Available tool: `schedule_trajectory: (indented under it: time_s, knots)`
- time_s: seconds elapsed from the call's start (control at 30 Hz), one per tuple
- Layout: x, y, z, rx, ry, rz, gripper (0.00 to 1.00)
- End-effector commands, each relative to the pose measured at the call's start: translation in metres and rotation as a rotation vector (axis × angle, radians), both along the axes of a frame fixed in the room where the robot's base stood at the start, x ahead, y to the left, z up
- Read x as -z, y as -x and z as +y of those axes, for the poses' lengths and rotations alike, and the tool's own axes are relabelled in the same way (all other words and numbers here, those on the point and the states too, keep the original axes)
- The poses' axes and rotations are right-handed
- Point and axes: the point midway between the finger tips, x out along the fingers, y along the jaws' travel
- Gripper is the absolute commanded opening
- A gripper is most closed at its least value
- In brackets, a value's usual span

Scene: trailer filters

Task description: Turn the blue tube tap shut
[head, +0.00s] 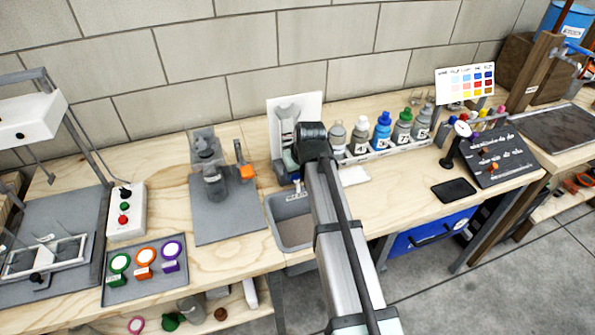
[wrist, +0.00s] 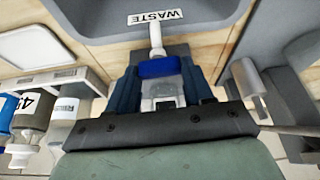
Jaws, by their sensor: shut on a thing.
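In the wrist view, my gripper (wrist: 161,83) has its two dark blue fingers on either side of the blue tap (wrist: 159,67) and is shut on it. A white tube end (wrist: 156,38) runs from the tap toward the basin marked WASTE. A clear or pale body (wrist: 163,95) shows behind the tap, partly hidden by the gripper. The tap's exact turn angle cannot be told.
The grey waste basin (head: 290,226) is set in the bench front. A rack (head: 385,149) of several labelled bottles stands to the right. A grey mat (head: 228,226) with a bottle and an orange-handled device lies to the left. A black pad (head: 454,190) lies farther right.

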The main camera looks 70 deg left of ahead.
Motion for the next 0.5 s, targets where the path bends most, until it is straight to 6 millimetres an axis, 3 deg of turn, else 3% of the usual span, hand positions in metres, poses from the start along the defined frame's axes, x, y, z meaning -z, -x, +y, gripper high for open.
schedule_trajectory:
  time_s: [0.5]
  knots:
    - [-0.0002,0.0001,0.0,0.081,-0.001,0.0,0.21]
